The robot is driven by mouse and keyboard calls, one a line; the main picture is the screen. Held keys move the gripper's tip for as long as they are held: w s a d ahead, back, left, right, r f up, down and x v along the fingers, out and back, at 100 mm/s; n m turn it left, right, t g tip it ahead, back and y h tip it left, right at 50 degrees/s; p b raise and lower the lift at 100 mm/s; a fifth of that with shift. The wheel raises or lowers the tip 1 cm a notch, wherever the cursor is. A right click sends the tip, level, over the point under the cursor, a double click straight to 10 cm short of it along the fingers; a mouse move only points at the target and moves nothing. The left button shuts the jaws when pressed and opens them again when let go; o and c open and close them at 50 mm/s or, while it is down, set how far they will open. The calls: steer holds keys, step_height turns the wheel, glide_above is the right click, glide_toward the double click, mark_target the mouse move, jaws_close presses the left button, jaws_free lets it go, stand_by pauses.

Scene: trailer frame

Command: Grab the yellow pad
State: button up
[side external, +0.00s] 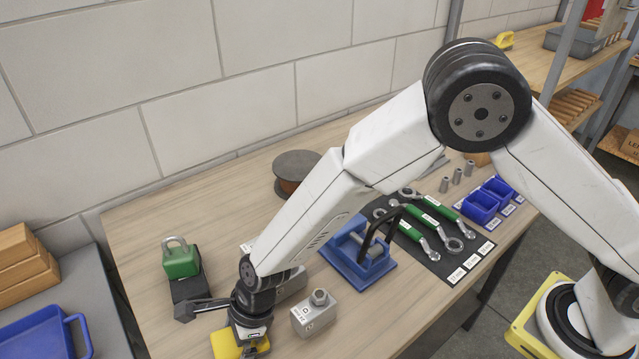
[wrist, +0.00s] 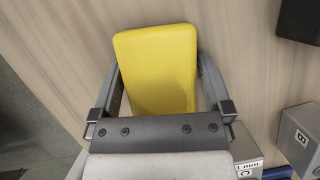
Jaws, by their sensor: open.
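The yellow pad (wrist: 157,62) is a rounded rectangular slab. In the wrist view it lies between the two grey fingers of my gripper (wrist: 160,75), one along each side, and its near end is hidden by the gripper body. I cannot tell whether the fingers touch it. In the side external view the yellow pad (side external: 226,344) shows at the bottom edge, on the near part of the bench, with my gripper (side external: 248,338) right over it and hiding part of it. My gripper is open.
A grey block (side external: 314,314) stands close right of my gripper. A green padlock (side external: 181,261) sits on a dark base behind it. A blue vise-like fixture (side external: 358,265), green wrenches (side external: 411,236) and blue bins (side external: 481,208) are farther right. Bare wood (side external: 140,237) lies at the left.

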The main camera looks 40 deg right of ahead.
mark_target(229, 342)
steer(key=c, duration=1)
steer(key=shift+o, duration=0.2)
steer(key=shift+r, duration=0.15)
steer(key=shift+r, duration=0.8)
step_height(229, 342, up, 2)
steer(key=shift+r, duration=0.1)
steer(key=s+d+r, duration=0.8)
steer(key=s+r, duration=0.1)
steer(key=s, duration=0.2)
steer(key=shift+d+r, duration=0.25)
steer(key=shift+d, duration=0.1)
